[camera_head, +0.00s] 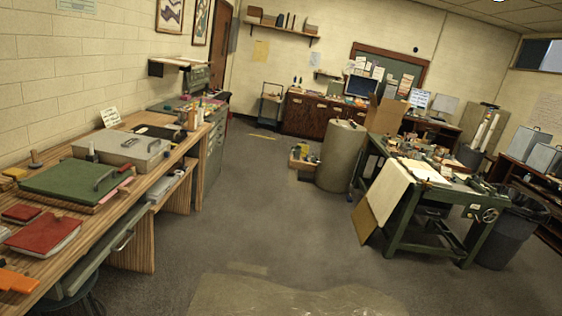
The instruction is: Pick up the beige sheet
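A large pale beige sheet (384,190) hangs over the left edge of the green-framed work table (420,222) at the right. Its upper part lies on the table top, and a browner board or sheet (364,222) shows below and behind it. A crumpled olive-beige sheet (285,299) lies flat on the floor at the bottom centre, cut off by the picture's lower edge. I cannot tell which of these is the task's sheet. My gripper is not in view, so its state and any contact with a sheet are hidden.
A long wooden bench (140,190) with a grey case (122,152), green board (75,182) and red book (45,233) runs along the left. A tall drum (342,157) and small crate (303,160) stand mid-room. A dark bin (505,238) is at right. The central floor is clear.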

